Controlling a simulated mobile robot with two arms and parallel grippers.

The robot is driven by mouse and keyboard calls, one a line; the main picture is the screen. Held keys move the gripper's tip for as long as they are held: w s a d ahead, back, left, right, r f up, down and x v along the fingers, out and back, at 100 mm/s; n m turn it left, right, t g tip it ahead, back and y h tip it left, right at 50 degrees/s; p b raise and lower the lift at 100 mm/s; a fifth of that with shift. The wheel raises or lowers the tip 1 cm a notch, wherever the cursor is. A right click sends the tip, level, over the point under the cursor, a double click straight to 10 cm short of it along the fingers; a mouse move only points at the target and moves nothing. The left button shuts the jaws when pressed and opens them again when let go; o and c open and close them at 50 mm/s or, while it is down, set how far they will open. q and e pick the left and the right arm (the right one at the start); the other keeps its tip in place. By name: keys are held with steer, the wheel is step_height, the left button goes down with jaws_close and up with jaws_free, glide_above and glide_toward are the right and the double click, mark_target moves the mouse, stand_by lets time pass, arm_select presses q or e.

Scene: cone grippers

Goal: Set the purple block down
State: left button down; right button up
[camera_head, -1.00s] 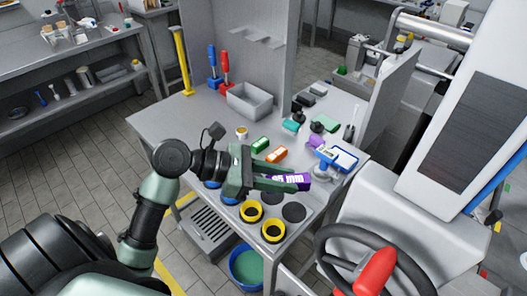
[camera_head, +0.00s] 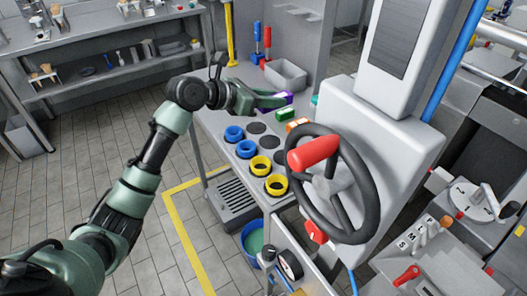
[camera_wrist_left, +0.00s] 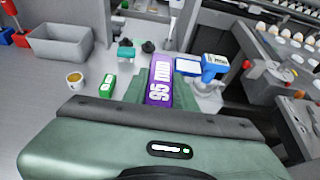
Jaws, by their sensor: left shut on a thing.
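The purple block (camera_wrist_left: 158,82) carries white "95 mm" lettering and is held in my left gripper (camera_wrist_left: 150,92). The gripper is shut on the block. I cannot tell whether the block touches the table. My right gripper is not in view.
Blue rings (camera_head: 234,134) and yellow rings (camera_head: 260,166) sit on the table's front part, beside dark round spots (camera_head: 255,128). A grey bin (camera_head: 286,74) stands behind the gripper. A machine with a black handwheel (camera_head: 366,190) blocks the right side.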

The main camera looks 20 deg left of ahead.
mark_target(271, 152)
arm_select(q)
step_height(271, 152, down, 16)
steer(key=shift+f+b, duration=0.1)
steer(key=shift+b, duration=0.35)
steer(key=c, duration=1.1)
jaws_free()
steer(key=shift+f, duration=0.15)
